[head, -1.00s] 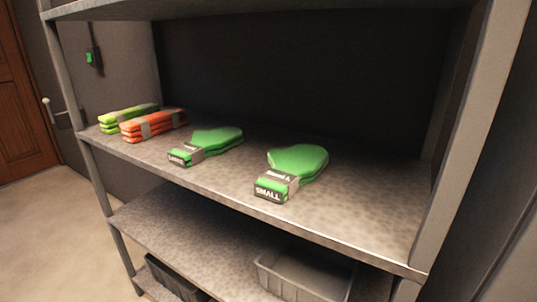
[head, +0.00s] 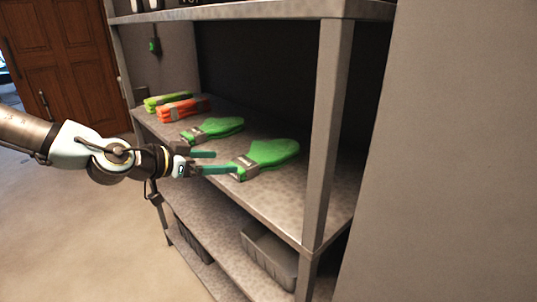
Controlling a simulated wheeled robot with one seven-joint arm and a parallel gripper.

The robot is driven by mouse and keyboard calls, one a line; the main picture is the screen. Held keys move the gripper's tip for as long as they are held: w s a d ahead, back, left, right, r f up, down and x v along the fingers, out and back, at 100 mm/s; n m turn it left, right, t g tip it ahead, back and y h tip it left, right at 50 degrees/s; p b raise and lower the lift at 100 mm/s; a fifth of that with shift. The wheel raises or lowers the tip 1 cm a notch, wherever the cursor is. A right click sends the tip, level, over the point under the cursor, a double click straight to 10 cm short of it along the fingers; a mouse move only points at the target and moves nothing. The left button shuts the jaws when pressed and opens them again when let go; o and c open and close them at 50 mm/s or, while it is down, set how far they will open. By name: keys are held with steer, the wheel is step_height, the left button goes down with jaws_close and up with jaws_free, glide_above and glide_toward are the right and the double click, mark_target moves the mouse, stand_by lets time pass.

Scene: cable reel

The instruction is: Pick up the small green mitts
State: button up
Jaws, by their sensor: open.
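The small green mitts (head: 272,152) lie flat on the middle shelf (head: 292,208), nearest the right post, with a grey label band (head: 245,167) at their cuff end. The band's writing reads SMALL in the earlier frame; now it is too small to read. A second pair of green mitts (head: 218,126) lies to their left, also banded. My gripper (head: 218,162) reaches in from the left at the shelf's front edge. It is open, with its fingers apart and one fingertip close to the small mitts' band; I cannot tell whether it touches.
Orange folded items (head: 185,109) and yellow-green folded items (head: 165,99) lie farther left on the shelf. A grey bin (head: 270,255) stands on the shelf below. A metal post (head: 328,135) rises at the right front. The floor at left is clear.

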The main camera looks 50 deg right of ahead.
mark_target(246, 165)
steer(key=x, duration=0.4)
steer(key=shift+d+f, duration=0.15)
steer(key=shift+f+p+x, duration=0.25)
steer(key=shift+p+x, duration=0.4)
steer(key=shift+x, duration=0.75)
steer(key=shift+f+p+x, duration=0.2)
steer(key=shift+p+x, duration=0.4)
steer(key=shift+x, duration=0.8)
steer(key=c, duration=1.2)
